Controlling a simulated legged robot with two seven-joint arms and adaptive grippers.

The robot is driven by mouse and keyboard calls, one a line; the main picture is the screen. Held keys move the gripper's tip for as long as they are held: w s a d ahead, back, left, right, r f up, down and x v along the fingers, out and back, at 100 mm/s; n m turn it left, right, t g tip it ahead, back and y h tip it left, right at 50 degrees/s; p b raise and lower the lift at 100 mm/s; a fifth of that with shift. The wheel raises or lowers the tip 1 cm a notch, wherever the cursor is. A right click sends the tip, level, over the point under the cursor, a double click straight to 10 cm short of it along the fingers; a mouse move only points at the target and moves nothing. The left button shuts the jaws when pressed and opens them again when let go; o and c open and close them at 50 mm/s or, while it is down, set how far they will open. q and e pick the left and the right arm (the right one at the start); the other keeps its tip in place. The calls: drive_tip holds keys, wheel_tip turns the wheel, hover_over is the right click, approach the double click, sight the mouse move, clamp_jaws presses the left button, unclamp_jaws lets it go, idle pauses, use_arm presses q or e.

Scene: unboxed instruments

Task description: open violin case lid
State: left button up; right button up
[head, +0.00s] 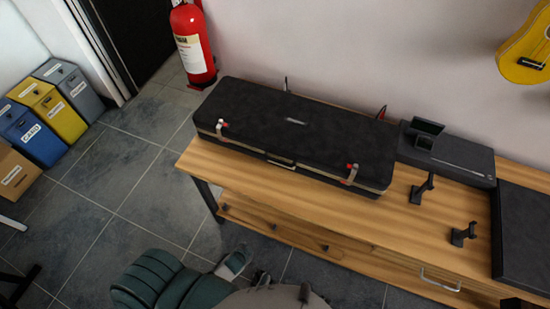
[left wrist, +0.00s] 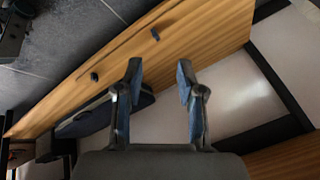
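The black violin case (head: 295,132) lies flat on the wooden table (head: 400,235) in the head view, its lid shut. A handle (head: 281,164) is on its front side. Two light clasps with red parts, a left one (head: 220,129) and a right one (head: 351,174), sit on the front edge over the lid seam. My left gripper (left wrist: 158,70) is open and empty in the left wrist view, in front of wooden furniture with dark knobs. It is apart from the case. I cannot make out my right gripper in either view.
A black box-like device (head: 447,152) and a dark flat case (head: 525,235) are right of the violin case. Two small black stands (head: 422,188) (head: 463,234) are on the table. A red fire extinguisher (head: 193,45) and bins (head: 55,105) stand left.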

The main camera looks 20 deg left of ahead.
use_arm(q)
drive_tip(key=w+r+m+t, duration=0.2)
drive_tip(key=w+r+m, duration=0.15)
drive_tip(key=r, duration=0.45)
drive_tip(key=w+r+m+t, duration=0.25)
drive_tip(key=w+r, duration=0.25)
drive_tip(key=r, duration=0.3)
drive_tip(key=m+t, duration=0.5)
drive_tip(key=t, duration=0.1)
approach(275, 161)
drive_tip(key=shift+g, duration=0.25)
drive_tip(key=b+x, duration=0.1)
drive_tip(key=x, duration=0.8)
drive_tip(key=shift+w+a+f, duration=0.15)
drive_tip(key=shift+w, duration=0.2)
drive_tip(key=shift+w+f, duration=0.1)
drive_tip(key=shift+w, duration=0.35)
use_arm(e)
drive_tip(key=w+r, duration=0.2)
drive_tip(key=r, duration=0.1)
drive_tip(key=shift+w+a+r, duration=0.25)
drive_tip(key=shift+w+r, duration=0.05)
drive_tip(key=shift+w, duration=0.1)
drive_tip(key=shift+s, duration=0.15)
use_arm(q)
clamp_jaws()
use_arm(e)
drive_tip(key=shift+w, duration=0.25)
